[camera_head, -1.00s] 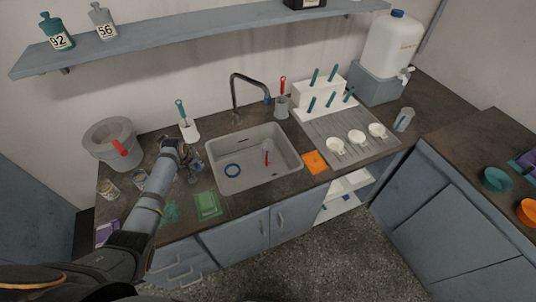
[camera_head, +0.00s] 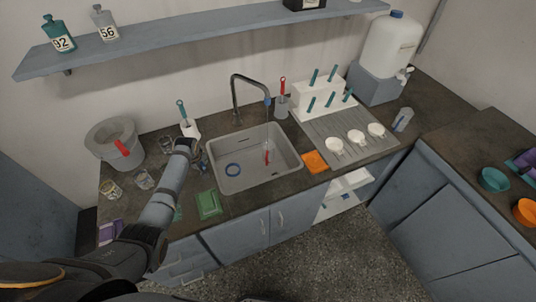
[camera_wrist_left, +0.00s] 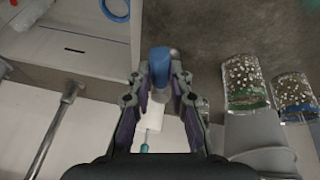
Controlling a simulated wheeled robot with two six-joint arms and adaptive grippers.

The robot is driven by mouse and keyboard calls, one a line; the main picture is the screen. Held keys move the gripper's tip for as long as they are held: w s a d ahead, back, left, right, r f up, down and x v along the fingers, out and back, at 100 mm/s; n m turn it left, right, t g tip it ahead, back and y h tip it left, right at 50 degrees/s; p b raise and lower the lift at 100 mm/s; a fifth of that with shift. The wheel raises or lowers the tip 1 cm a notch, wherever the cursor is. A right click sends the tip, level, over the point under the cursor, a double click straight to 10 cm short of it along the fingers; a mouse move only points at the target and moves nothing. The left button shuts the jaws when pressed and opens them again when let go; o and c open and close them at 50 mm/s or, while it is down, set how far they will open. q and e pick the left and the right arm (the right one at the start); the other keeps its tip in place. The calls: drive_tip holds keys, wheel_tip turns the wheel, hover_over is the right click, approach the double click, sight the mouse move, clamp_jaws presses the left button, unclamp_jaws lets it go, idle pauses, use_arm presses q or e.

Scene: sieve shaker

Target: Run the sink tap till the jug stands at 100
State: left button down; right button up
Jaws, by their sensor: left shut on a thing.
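My left gripper (camera_wrist_left: 163,85) is shut on a blue, rounded, knob-like thing (camera_wrist_left: 160,60) in the left wrist view. In the head view my wrist hides most of this spot, beside the sink's back left corner. The tap (camera_head: 235,98) arches over the sink (camera_head: 290,177) with a blue tip; its grey pipe also shows in the left wrist view (camera_wrist_left: 55,120). Under the tip, a small thing with a red mark (camera_head: 267,157) stands in the sink, perhaps the jug. Its level and any water stream are too small to read. My right gripper is out of view.
A blue ring (camera_head: 232,170) lies in the sink. A white brush holder (camera_wrist_left: 152,117) stands close behind my left gripper. Glass jars with speckled contents (camera_wrist_left: 245,82) stand to its side.

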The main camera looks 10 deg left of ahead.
use_arm(q)
drive_tip(key=shift+w+d+n, duration=0.15)
drive_tip(key=shift+n, duration=0.25)
drive_tip(key=shift+s+a+r+m+p, duration=0.2)
drive_tip(key=shift+s+a+m+p, duration=0.1)
drive_tip(key=shift+m+p, duration=0.35)
drive_tip(key=shift+s+a+f+m+h, duration=0.2)
drive_tip(key=shift+a+m+h, duration=0.3)
drive_tip(key=shift+m, duration=0.55)
